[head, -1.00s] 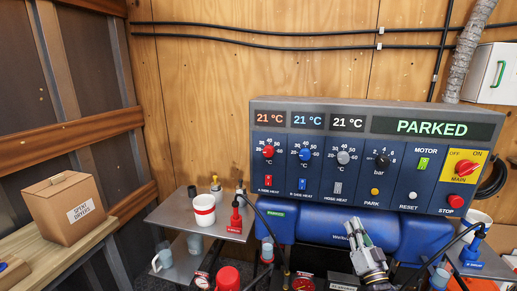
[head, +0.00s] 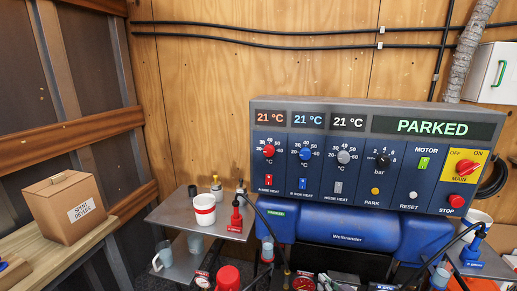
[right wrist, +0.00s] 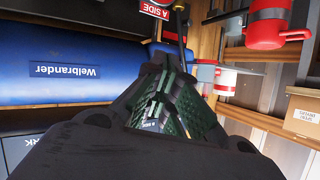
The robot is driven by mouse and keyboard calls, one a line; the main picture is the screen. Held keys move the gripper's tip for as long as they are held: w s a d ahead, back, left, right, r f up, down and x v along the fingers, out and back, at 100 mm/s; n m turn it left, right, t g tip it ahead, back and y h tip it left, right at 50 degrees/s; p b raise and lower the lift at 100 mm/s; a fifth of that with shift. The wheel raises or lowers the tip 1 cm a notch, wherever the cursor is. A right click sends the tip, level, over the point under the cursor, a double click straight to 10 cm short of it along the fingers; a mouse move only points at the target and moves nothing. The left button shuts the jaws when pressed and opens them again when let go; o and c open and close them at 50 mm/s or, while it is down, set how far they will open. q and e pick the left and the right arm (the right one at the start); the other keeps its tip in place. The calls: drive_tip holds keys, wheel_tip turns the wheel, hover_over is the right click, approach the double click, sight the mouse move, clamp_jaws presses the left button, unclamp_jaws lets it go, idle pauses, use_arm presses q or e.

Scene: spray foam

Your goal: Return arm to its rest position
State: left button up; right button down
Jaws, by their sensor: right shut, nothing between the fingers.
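My right gripper (right wrist: 170,75) fills the middle of the right wrist view, its dark fingers with green ridged pads closed together and nothing held. In the head view only a small part of it may show at the bottom edge, below the blue cylinder (head: 345,230). In the wrist view the blue cylinder (right wrist: 70,72), marked Welbrander, lies to the left of the fingers, apart from them as far as I can tell. The control panel (head: 340,165) stands above the cylinder and its display (head: 432,127) reads PARKED. My left gripper is not in view.
A metal shelf (head: 165,215) left of the machine holds a white cup with a red band (head: 204,209) and a red fitting (head: 237,217). A cardboard box (head: 65,207) sits on a wooden bench. Black hoses hang at both sides.

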drive_tip(key=s+d+f+n+g+h, duration=0.1)
drive_tip(key=s+f+g+h, duration=0.3)
drive_tip(key=s, duration=0.7)
drive_tip(key=s+d+f+g+y, duration=0.15)
drive_tip(key=s+g, duration=0.35)
drive_tip(key=s, duration=0.5)
wheel_tip(320, 180, down, 32)
drive_tip(key=s+d+g+h+p, duration=0.1)
drive_tip(key=s, duration=0.1)
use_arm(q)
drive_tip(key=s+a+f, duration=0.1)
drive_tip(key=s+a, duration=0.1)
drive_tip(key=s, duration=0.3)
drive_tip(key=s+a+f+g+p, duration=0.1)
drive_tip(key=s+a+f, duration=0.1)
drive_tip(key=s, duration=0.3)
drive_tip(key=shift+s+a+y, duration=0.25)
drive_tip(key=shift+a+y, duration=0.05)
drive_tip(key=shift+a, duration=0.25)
use_arm(e)
drive_tip(key=s+d+f, duration=0.4)
drive_tip(key=s+f, duration=0.5)
drive_tip(key=s, duration=0.1)
drive_tip(key=s+d+f+g, duration=0.1)
drive_tip(key=s+d+f, duration=0.3)
drive_tip(key=s+f, duration=0.5)
drive_tip(key=shift+s+d+f+n+h, duration=0.25)
drive_tip(key=shift+s+n+h, duration=0.2)
drive_tip(key=shift+s, duration=0.25)
drive_tip(key=shift+a, duration=0.1)
